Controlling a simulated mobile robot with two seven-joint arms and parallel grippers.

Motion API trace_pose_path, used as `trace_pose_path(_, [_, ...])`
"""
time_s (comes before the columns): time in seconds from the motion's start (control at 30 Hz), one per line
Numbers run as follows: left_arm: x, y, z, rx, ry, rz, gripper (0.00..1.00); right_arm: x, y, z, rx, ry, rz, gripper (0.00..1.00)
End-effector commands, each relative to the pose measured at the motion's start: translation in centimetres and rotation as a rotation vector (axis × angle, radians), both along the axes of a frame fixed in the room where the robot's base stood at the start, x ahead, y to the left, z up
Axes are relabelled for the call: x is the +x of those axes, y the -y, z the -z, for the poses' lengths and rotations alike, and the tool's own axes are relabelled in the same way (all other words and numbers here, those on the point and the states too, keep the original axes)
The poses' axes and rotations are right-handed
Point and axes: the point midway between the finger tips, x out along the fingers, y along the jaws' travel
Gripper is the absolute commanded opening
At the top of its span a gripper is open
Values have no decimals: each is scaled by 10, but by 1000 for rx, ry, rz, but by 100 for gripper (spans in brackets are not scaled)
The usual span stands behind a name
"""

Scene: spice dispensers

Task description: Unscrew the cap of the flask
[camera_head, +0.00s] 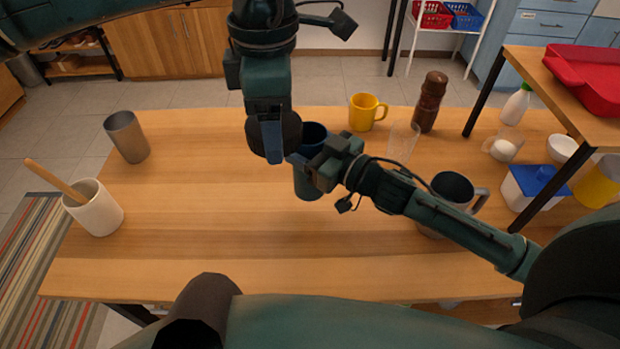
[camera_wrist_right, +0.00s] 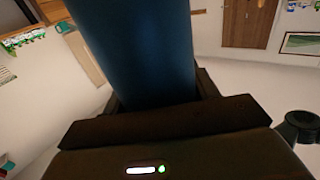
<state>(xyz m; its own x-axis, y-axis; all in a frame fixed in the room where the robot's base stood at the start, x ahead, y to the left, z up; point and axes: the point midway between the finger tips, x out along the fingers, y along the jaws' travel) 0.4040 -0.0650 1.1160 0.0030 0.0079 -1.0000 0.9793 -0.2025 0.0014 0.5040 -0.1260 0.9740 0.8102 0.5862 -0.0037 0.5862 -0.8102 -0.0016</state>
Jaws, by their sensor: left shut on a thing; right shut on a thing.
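The flask (camera_head: 309,186) is a dark blue cylinder, upright over the middle of the table; whether its base touches the wood is unclear. My right gripper (camera_head: 306,163) comes in from the right and is shut on its side. In the right wrist view the blue flask body (camera_wrist_right: 135,50) fills the space between the jaws. My left gripper (camera_head: 273,152) points down just left of the flask's top. It is shut on a dark round piece, seemingly the cap (camera_head: 291,132), which looks apart from the flask. The flask's dark top is partly hidden by the grippers.
A yellow mug (camera_head: 363,112), a pepper mill (camera_head: 430,102), a clear glass (camera_head: 403,142) and a grey mug (camera_head: 452,188) stand to the right. A metal cup (camera_head: 127,137) and white pot (camera_head: 95,208) stand left. The table's (camera_head: 200,230) left front is clear.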

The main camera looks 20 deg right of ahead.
Motion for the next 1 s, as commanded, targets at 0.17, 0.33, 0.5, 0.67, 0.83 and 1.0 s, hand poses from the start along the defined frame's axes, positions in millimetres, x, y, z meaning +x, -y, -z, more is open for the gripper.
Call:
trace_pose_path(0.17, [0,0,3,0,0,0,38,0,0,24,1,2,1,0])
trace_pose_path(0.33, [0,0,5,0,0,0,38,0,0,36,0,2,0,0])
trace_pose_path(0.5, [0,0,9,0,0,0,38,0,0,60,1,1,1,0])
trace_pose_path(0.67, [0,0,8,0,0,0,38,0,0,64,1,4,-1,0])
trace_pose_path(0.83, [0,0,9,0,0,0,38,0,0,65,0,4,-1,0])
trace_pose_path(1.0, [0,0,10,0,0,0,38,0,0,68,-1,1,0,64])
